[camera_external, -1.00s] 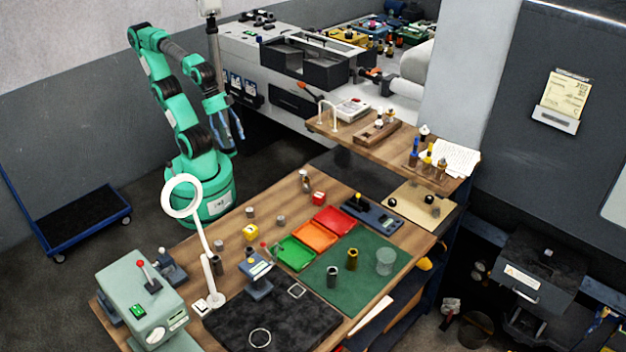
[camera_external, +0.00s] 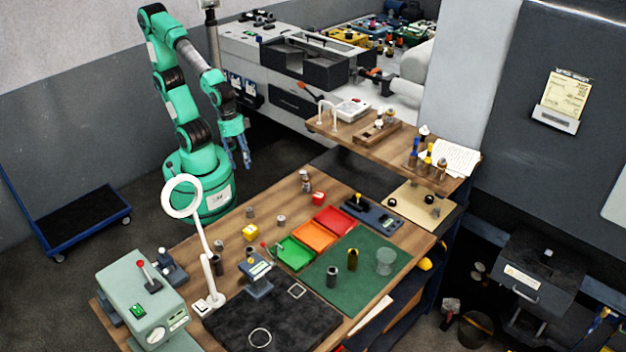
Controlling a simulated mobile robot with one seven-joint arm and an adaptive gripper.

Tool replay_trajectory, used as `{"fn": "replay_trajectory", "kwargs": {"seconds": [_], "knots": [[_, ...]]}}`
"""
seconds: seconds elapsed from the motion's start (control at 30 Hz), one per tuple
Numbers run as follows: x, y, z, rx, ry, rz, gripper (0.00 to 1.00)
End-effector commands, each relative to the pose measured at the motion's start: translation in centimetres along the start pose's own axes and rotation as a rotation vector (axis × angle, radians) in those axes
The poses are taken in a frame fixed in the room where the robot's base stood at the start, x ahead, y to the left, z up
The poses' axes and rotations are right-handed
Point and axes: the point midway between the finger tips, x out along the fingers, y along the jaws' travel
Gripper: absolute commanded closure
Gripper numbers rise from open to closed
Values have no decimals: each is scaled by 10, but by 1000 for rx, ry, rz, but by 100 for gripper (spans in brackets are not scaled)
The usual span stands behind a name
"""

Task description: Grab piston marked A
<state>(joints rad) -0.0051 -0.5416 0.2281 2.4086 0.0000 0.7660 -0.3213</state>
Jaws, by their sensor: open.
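My gripper (camera_external: 238,158) is open and empty, with its blue fingers pointing down. In the picture it hangs above and behind the far left edge of the wooden bench (camera_external: 200,243), apart from everything on it. Small grey metal cylinders that may be pistons stand on the bench: one (camera_external: 250,213) at the back left, one (camera_external: 281,221) right of it, and a taller one (camera_external: 305,184) near the back edge. A dark cylinder (camera_external: 332,279) and a brassy one (camera_external: 352,261) stand on the green mat (camera_external: 320,300). I cannot read any letter A.
A ring-shaped magnifier lamp (camera_external: 203,240) rises from the bench's left side. Green, orange and red trays (camera_external: 333,220) lie mid-bench. A glass (camera_external: 385,262) stands on the mat.

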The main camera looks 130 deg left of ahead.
Motion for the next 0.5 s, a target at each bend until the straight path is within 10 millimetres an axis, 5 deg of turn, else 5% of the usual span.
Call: {"fn": "replay_trajectory", "kwargs": {"seconds": [0.3,0.5], "knots": [[83,-4,8,-268,-165,-81,50],[120,-10,22,-386,-224,-127,50]]}}
